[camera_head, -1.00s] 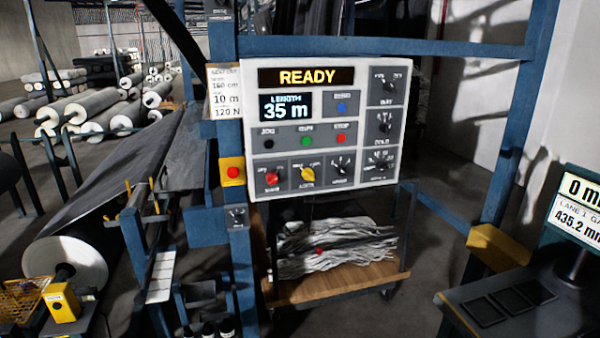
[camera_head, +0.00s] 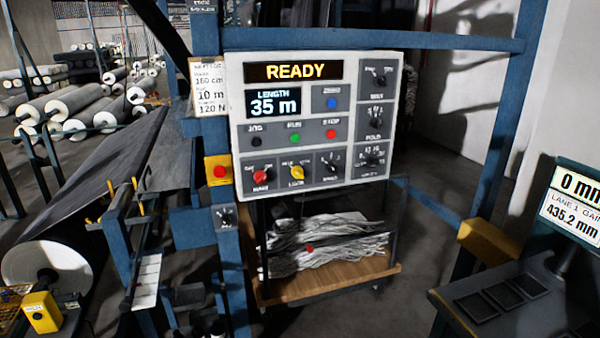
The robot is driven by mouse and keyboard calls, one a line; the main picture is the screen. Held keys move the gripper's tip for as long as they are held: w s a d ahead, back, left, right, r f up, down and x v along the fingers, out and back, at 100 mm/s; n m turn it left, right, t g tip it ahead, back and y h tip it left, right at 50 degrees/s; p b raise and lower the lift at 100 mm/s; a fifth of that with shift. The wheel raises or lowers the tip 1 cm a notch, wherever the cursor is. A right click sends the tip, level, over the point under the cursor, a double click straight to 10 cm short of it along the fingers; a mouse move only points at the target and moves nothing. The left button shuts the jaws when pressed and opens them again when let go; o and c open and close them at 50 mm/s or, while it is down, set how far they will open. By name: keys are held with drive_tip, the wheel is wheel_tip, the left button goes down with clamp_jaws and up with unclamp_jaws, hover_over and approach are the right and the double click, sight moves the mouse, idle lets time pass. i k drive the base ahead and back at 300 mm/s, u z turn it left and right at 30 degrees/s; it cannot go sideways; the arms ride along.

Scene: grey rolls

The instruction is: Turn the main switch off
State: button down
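The white control panel (camera_head: 236,130) is mounted on a blue frame and faces me. The main switch (camera_head: 260,176) is a red rotary knob at the panel's lower left, with a small blurred label under it. Its exact pointing angle is too small to tell. A yellow rotary knob (camera_head: 297,172) and a black rotary knob (camera_head: 331,163) sit to its right in the same row. The panel's display (camera_head: 294,71) reads READY, and a second display (camera_head: 273,102) reads LENGTH 35 m. My gripper is not in view.
A red button on a yellow box (camera_head: 219,171) sits left of the panel. A wooden cart (camera_head: 330,281) with grey strips stands below it. A grey bench with a screen (camera_head: 575,200) is at right. A large roll (camera_head: 45,270) is at lower left.

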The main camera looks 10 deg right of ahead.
sight(260, 175)
drive_tip(key=u, duration=0.25)
drive_tip(key=k, duration=0.9)
drive_tip(key=u, duration=0.55)
drive_tip(key=k, duration=0.45)
drive_tip(key=u, duration=0.65)
drive_tip(key=i, duration=1.65)
drive_tip(key=z, duration=0.25)
